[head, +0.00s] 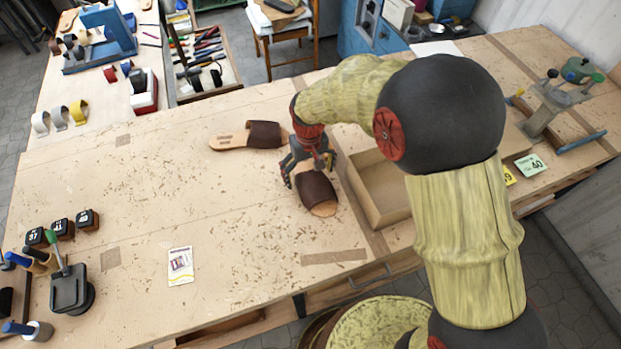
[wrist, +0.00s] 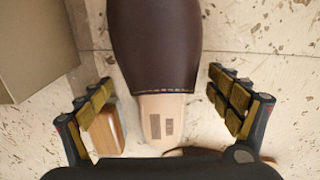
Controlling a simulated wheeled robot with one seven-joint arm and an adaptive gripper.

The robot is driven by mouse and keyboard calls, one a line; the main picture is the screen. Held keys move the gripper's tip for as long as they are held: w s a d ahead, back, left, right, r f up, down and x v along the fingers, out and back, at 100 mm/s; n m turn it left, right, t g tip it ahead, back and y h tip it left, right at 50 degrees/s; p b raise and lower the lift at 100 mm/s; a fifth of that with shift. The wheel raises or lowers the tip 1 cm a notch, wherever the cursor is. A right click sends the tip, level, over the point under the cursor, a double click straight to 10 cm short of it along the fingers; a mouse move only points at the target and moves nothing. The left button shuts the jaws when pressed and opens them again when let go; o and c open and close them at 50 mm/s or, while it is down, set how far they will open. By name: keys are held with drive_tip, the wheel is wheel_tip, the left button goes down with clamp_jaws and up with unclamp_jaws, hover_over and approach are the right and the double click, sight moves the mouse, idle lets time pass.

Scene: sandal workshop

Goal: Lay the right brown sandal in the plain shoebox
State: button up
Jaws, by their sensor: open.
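One brown sandal (head: 318,192), with a dark brown strap and tan sole, lies flat on the bench under my gripper (head: 308,160). In the wrist view its strap (wrist: 155,45) and tan insole (wrist: 163,112) show between my fingers (wrist: 168,105). The fingers are open, one on each side, with nothing held. A second brown sandal (head: 262,135) lies to the left and behind, apart from the first. I cannot tell which is the right one. The plain shoebox (head: 361,197) stands open to the right, partly hidden by my arm; its wall (wrist: 35,50) shows upper left in the wrist view.
A small wooden block (wrist: 108,128) is close to one finger in the wrist view. A white card (head: 180,266) and several black numbered blocks (head: 62,229) are at left. A clamp-like tool (head: 555,100) stands at far right. The bench middle is clear except for shavings.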

drive_tip(key=c, duration=0.4)
drive_tip(key=c, duration=1.4)
drive_tip(key=shift+o, duration=0.2)
drive_tip(key=shift+r, duration=0.15)
drive_tip(key=shift+r, duration=0.25)
drive_tip(key=r, duration=0.3)
drive_tip(key=shift+s+r+p, duration=0.25)
drive_tip(key=shift+s+p, duration=0.05)
drive_tip(key=shift+p, duration=0.05)
drive_tip(key=s+r, duration=0.4)
drive_tip(key=r, duration=0.1)
drive_tip(key=shift+s+d+r+p, duration=0.1)
drive_tip(key=shift+s+r+p, duration=0.1)
drive_tip(key=shift+s+p, duration=0.15)
drive_tip(key=s+r, duration=0.3)
drive_tip(key=s, duration=0.5)
drive_tip(key=shift+s+d+r+p, duration=0.2)
drive_tip(key=shift+s+d+p, duration=0.05)
drive_tip(key=shift+s+p, duration=0.15)
